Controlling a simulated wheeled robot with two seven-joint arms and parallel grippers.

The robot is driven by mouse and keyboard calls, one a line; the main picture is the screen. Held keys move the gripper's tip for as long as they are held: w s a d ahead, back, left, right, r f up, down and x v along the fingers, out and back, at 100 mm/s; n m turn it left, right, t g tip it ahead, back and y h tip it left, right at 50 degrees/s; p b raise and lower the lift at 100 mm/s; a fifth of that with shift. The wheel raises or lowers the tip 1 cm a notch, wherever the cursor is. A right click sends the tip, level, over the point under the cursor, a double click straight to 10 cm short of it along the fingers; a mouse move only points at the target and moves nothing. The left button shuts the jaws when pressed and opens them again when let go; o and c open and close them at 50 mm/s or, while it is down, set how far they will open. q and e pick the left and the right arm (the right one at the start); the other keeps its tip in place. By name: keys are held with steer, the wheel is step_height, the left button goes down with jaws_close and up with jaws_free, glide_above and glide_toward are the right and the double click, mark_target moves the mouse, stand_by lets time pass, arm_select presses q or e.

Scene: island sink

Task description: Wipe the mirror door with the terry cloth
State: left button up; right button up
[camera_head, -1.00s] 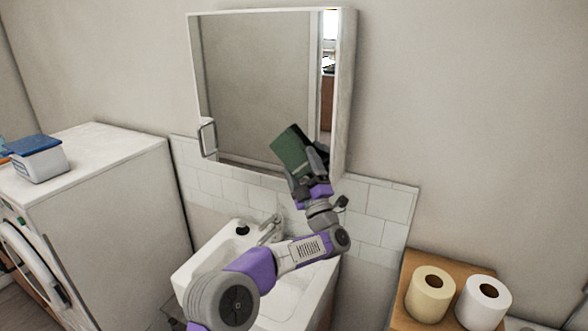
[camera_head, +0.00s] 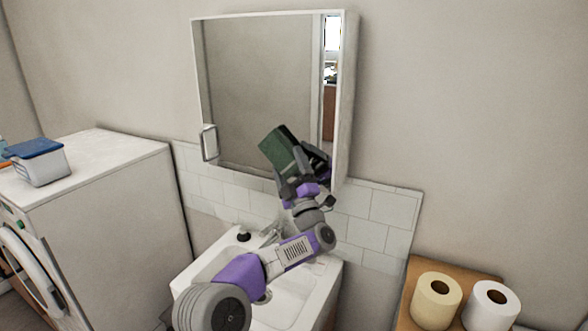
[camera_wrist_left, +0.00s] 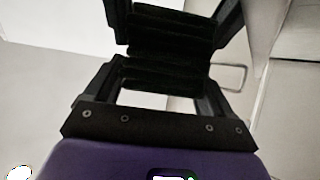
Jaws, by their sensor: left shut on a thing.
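The mirror door (camera_head: 255,75) is the front of a white wall cabinet above the sink, with a handle (camera_head: 209,143) at its lower left. My left gripper (camera_head: 292,158) is shut on the dark green terry cloth (camera_head: 278,147) and holds it up at the lower right part of the mirror. Whether the cloth touches the glass is hard to tell. In the left wrist view the cloth (camera_wrist_left: 170,40) looks nearly black between the fingers of my left gripper (camera_wrist_left: 165,75). The handle also shows there at the right (camera_wrist_left: 232,78). My right gripper is not in view.
A white sink (camera_head: 285,300) with a tap (camera_head: 270,232) lies below my left arm. A washing machine (camera_head: 110,200) stands at the left with a blue-lidded box (camera_head: 38,162) on it. Two paper rolls (camera_head: 437,300) (camera_head: 490,305) stand on a wooden surface at the lower right.

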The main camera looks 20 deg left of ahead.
mark_target(279, 169)
arm_select(q)
steer(key=shift+w+a+f+b, duration=0.15)
steer(key=shift+a+b, duration=0.4)
steer(key=shift+a, duration=1.25)
steer(key=shift+w+a+b, duration=0.15)
steer(key=shift+a+b, duration=0.15)
steer(key=shift+a, duration=1.8)
steer(key=s+b, duration=0.6)
steer(key=shift+a+b, duration=0.2)
steer(key=shift+b, duration=0.15)
steer(key=shift+s, duration=0.1)
